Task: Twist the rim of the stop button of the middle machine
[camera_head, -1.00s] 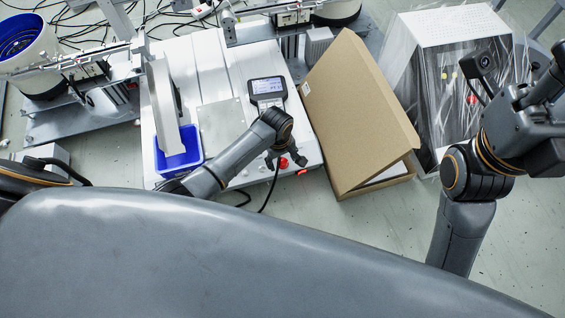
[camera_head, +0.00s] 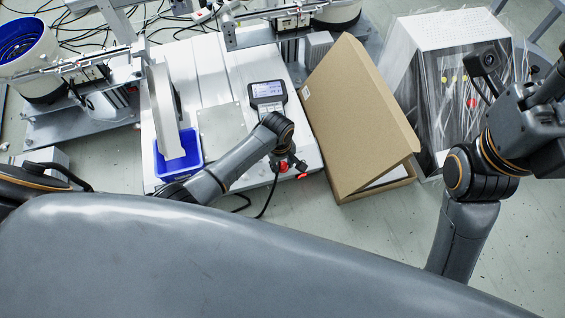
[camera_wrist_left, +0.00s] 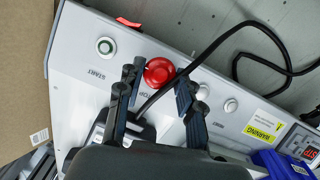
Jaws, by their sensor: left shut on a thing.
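The red stop button (camera_wrist_left: 159,72) sits on the front panel of the middle machine (camera_wrist_left: 82,62). In the left wrist view it is between the two fingers of my left gripper (camera_wrist_left: 158,84), which is shut on its rim. In the head view the red button (camera_head: 283,168) shows just beside my left gripper (camera_head: 287,163) at the machine's front edge. The machine's white top (camera_head: 185,58) carries a handheld display (camera_head: 267,93). My right arm comes in at the right of the head view; its fingers are not clearly visible.
A black cable (camera_wrist_left: 236,27) loops past the panel. A blue bin (camera_head: 178,155) stands at left, a tilted cardboard box (camera_head: 355,110) at right. A plastic-wrapped machine (camera_head: 450,30) stands farther right.

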